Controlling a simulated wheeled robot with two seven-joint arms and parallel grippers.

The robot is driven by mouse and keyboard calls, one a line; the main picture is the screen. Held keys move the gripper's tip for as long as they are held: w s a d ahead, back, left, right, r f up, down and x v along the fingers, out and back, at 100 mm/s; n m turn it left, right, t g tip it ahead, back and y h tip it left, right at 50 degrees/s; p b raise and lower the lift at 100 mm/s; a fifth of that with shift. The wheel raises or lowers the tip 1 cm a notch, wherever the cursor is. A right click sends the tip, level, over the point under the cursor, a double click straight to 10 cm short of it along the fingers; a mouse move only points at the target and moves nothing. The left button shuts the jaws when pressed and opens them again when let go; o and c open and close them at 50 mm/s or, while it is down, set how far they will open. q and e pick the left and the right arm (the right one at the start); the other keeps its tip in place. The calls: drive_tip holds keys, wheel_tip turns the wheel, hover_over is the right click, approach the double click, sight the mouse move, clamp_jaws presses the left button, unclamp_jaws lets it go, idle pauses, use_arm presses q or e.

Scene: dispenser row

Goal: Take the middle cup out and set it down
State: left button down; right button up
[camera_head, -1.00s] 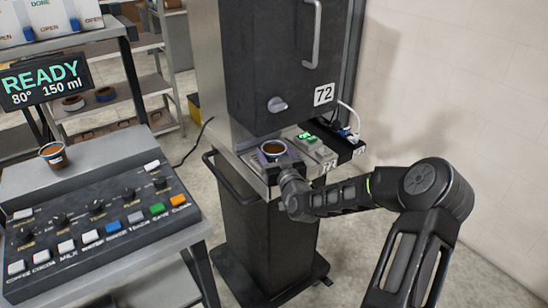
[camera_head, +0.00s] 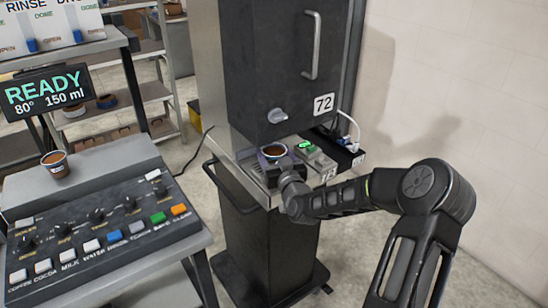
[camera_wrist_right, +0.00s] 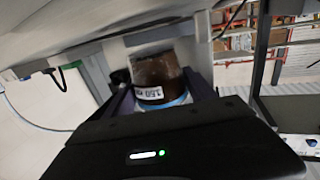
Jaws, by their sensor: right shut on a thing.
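A cup with a blue band and brown contents (camera_head: 273,151) is at the front of the dark dispenser cabinet (camera_head: 270,75), under its lower edge. My right gripper (camera_head: 284,164) is shut on this cup, reaching in from the right. In the right wrist view, the brown cup (camera_wrist_right: 158,75) with a white "150" label and a blue rim sits between the two fingers of my right gripper (camera_wrist_right: 162,90). The head view does not clearly show whether the cup's base touches the metal tray (camera_head: 250,172). My left gripper is not in view.
Another cup (camera_head: 55,163) stands on the control console (camera_head: 100,235) at left, whose display (camera_head: 46,90) reads READY. A small device with a green display (camera_head: 306,146) sits right of the held cup. A dark handrail (camera_head: 225,185) runs before the cabinet. Shelves with cups stand behind.

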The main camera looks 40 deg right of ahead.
drive_tip(key=shift+s+a+r, duration=0.1)
drive_tip(key=shift+s+r, duration=0.15)
drive_tip(key=shift+r, duration=0.3)
drive_tip(key=p+v, duration=0.6)
drive_tip(key=v, duration=1.1)
drive_tip(key=shift+s+p, duration=0.2)
drive_tip(key=shift+p, duration=0.1)
drive_tip(key=shift+f, duration=0.2)
drive_tip(key=w+a+n+y+b, duration=0.1)
drive_tip(key=w+a, duration=0.4)
drive_tip(key=a, duration=0.6)
drive_tip(key=w+a+r+n+t+y+b, duration=0.1)
drive_tip(key=w+a+y, duration=0.3)
drive_tip(key=a, duration=0.8)
drive_tip(key=shift+w+a+r+n+y, duration=0.15)
drive_tip(key=shift+w+r+n+y, duration=0.2)
drive_tip(key=shift+n, duration=0.55)
